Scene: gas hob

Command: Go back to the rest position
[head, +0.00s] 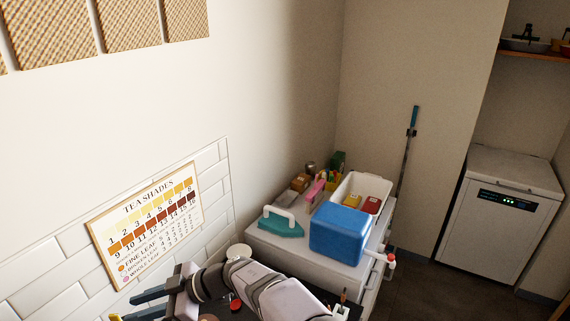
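My gripper (130,308) is at the bottom left of the head view, in front of the tiled wall. Its two dark fingers point left and stand apart, with nothing seen between them. My arm reaches to it from the bottom middle, its pale and dark links bent low over a dark surface. The lower part of the gripper is cut off by the picture edge. The hob itself is hardly in view; a small red thing (236,305) shows on the dark surface just below my arm.
A framed tea shades chart (150,222) hangs close behind my gripper. A white round thing (238,251) stands behind my arm. Dark floor (430,290) is clear at right.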

